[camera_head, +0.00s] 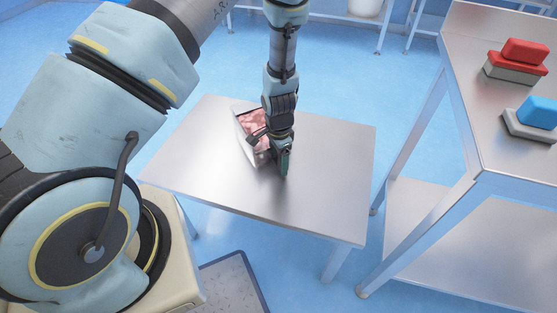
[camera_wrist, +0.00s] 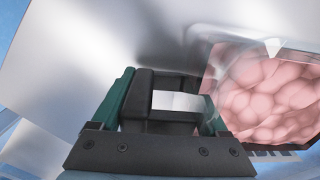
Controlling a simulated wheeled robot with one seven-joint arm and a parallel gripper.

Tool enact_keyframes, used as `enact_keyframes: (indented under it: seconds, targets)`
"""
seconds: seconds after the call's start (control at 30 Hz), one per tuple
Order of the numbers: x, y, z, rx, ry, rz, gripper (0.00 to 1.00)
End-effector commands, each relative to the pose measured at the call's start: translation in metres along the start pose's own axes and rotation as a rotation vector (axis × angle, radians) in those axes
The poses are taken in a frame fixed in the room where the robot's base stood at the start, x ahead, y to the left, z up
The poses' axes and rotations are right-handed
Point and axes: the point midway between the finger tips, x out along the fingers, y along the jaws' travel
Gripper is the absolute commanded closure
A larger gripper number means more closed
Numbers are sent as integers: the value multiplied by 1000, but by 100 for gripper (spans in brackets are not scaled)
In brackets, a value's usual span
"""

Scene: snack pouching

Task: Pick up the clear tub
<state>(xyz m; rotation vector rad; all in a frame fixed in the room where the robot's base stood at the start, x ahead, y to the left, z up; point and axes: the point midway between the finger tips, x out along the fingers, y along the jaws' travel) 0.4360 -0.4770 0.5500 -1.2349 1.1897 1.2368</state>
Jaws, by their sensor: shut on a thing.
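The clear tub (camera_head: 249,124) is a see-through container with pink, rounded contents, on or just above the small steel table (camera_head: 325,200); I cannot tell whether its base touches. It also shows at the right of the wrist view (camera_wrist: 268,98), beside the fingers. My gripper (camera_head: 283,164) points down at the tub's near right side and partly hides it. In the wrist view my gripper (camera_wrist: 168,92) is shut on the tub at its near edge, with a pale strip showing between the dark finger pads. The exact contact is partly hidden.
A taller steel bench (camera_head: 505,120) stands at the right, with a red block (camera_head: 525,52) and a blue block (camera_head: 537,112) on grey bases. The small table is otherwise bare. A grey mat (camera_head: 232,285) lies on the blue floor in front.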

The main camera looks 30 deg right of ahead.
Motion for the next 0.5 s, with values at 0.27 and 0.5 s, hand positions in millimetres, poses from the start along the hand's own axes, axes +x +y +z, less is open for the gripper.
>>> enact_keyframes:
  seconds: [0.27, 0.5]
  targets:
    - [3, 0, 0, 2, 0, 0, 22]
    - [2, 0, 0, 1, 0, 0, 0]
